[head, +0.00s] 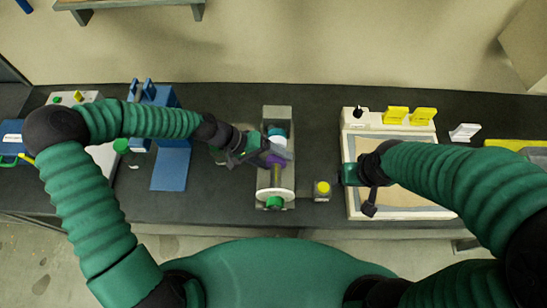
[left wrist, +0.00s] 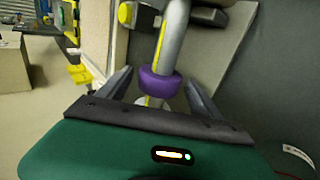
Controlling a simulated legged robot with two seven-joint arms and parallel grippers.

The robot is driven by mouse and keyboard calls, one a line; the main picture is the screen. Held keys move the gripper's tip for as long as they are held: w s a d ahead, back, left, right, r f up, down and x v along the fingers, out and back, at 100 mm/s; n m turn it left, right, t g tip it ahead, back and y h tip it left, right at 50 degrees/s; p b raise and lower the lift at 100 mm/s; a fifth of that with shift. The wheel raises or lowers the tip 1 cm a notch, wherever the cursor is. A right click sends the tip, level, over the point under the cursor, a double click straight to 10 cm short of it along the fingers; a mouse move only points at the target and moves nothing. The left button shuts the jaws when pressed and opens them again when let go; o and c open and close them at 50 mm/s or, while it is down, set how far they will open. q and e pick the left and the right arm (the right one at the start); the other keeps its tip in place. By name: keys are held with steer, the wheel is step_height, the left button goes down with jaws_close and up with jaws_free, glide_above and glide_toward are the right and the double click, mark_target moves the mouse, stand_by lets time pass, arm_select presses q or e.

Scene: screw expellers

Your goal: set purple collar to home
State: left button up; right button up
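The purple collar (left wrist: 160,82) is a ring around a grey shaft with a yellow stripe in the left wrist view. In the head view the collar (head: 272,160) shows in part beside my left gripper (head: 276,152), on the grey expeller (head: 277,113) at the middle of the bench. My left gripper (left wrist: 160,77) is open, with one finger on each side of the collar and visible gaps between. The mark for home cannot be made out. My right gripper (head: 350,174) is at the left edge of a white-framed tray, away from the collar; its fingers are not clear.
A green knob (head: 274,202) is at the expeller's near end. A small block with a yellow top (head: 322,190) stands to its right. The white-framed tray (head: 400,213) and yellow tags (head: 396,115) are further right.

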arm_select(q)
steer(key=shift+w+a, duration=0.1)
steer(key=v, duration=1.6)
steer(key=shift+a+r, duration=0.2)
steer(key=shift+a, duration=0.15)
